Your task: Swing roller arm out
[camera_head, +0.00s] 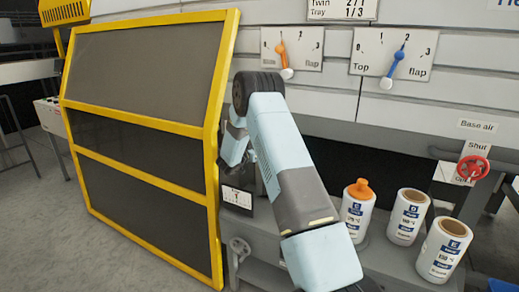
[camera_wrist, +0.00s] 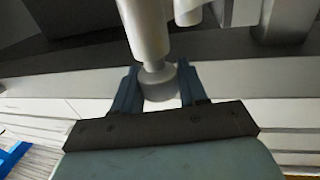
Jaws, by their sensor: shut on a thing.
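In the wrist view, my gripper (camera_wrist: 158,88) has its two blue fingers on either side of a grey-white knob (camera_wrist: 158,82) at the end of a pale rod (camera_wrist: 146,28). It is shut on this knob. I cannot tell for certain that the rod is the roller arm. In the head view, my own arm reaches in beside the yellow-framed guard and hides the gripped part. My gripper shows only partly there, near the guard's right edge.
A yellow-framed guard (camera_head: 216,92) stands close left of my arm. Dials with an orange lever (camera_head: 284,60) and a blue lever (camera_head: 393,68) are above. A red valve wheel (camera_head: 473,168) is at right.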

